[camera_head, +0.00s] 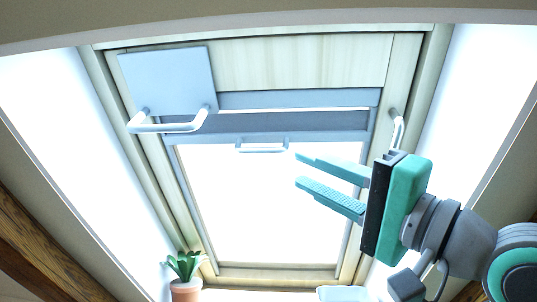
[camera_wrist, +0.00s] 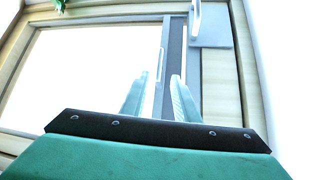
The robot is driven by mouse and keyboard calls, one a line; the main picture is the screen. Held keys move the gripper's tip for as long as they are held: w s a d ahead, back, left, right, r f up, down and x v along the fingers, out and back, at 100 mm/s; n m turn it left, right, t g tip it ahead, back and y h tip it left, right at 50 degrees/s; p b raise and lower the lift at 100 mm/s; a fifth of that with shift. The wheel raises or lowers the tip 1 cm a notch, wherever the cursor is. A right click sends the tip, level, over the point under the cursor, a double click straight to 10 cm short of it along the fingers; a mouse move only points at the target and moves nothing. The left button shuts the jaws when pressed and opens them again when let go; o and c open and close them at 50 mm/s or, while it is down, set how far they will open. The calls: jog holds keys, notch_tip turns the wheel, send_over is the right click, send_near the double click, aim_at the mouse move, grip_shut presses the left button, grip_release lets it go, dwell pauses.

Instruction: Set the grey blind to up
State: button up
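The grey blind (camera_head: 255,122) shows as a short dark band across the upper part of the window, with bright glass below it. A light bar handle (camera_head: 262,147) sits at the middle of its lower edge. In the wrist view the blind (camera_wrist: 174,60) appears as a narrow upright strip, with its handle (camera_wrist: 161,65) to its left. My gripper (camera_head: 299,171) is open and empty, its teal fingers pointing left, just right of and slightly below the handle in the head view. In the wrist view the handle lies beyond the gap between the fingertips (camera_wrist: 158,80); I see no contact.
A blue-grey plate (camera_head: 168,78) with a protruding bar (camera_head: 168,126) covers the upper left of the window frame. Another handle (camera_head: 397,128) is on the right frame. A potted plant (camera_head: 185,275) stands at the lower left. Sloping walls flank the window.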

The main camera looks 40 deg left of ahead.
aim_at(264, 151)
jog(key=x, duration=1)
jog(key=shift+a, duration=0.2)
jog(key=shift+c, duration=0.3)
jog(key=shift+r, duration=0.1)
grip_shut()
